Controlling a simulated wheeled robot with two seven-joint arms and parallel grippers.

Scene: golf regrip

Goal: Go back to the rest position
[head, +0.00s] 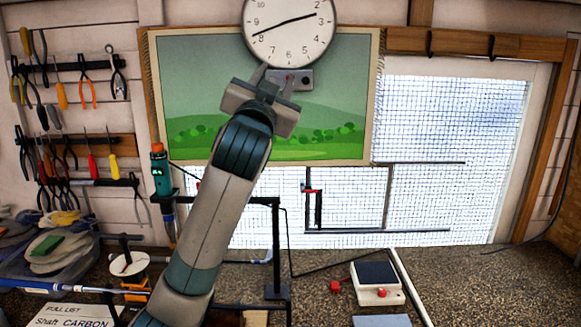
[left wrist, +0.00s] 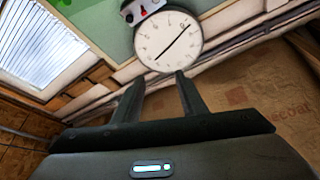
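My left arm reaches up across the middle of the head view. Its gripper (head: 282,74) is raised in front of the green landscape picture, just below the wall clock (head: 290,28). In the left wrist view the two dark fingers of the left gripper (left wrist: 157,76) stand apart with nothing between them, so it is open and empty. The clock (left wrist: 168,41) shows beyond the fingertips. A small grey box (left wrist: 143,10) with a red mark shows beside the clock there. My right gripper is in neither view.
A bench (head: 470,280) runs along the bottom, bearing a boxy device (head: 378,284) with red knobs and a black stand (head: 277,250). Tools hang on the left wall; a printed sheet (head: 75,316) lies at lower left. The bench's right part is mostly clear.

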